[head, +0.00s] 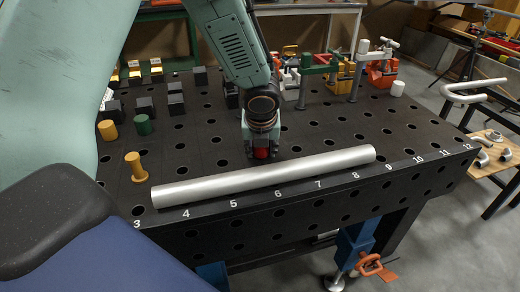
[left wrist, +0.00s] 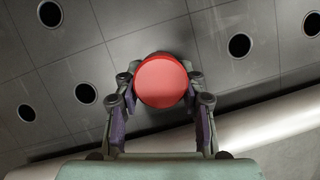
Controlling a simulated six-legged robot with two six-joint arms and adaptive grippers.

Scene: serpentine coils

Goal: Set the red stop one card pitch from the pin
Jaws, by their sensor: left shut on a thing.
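The red stop (left wrist: 161,81) is a round red piece held between the fingers of my left gripper (left wrist: 160,100) in the left wrist view. In the head view my left gripper (head: 262,146) points down at the black table (head: 200,150), just behind the silver tube, with a little of the red stop (head: 261,153) showing between its fingers. The stop's lower end is hidden, so I cannot tell whether it sits in a hole. I cannot pick out a pin for certain; an orange-yellow peg (head: 135,168) stands near the tube's left end. My right gripper is not in view.
Yellow (head: 107,130) and green (head: 143,125) cylinders and black blocks (head: 176,104) stand at left. Clamps (head: 358,75) stand at back right. The table right of my gripper is mostly clear.

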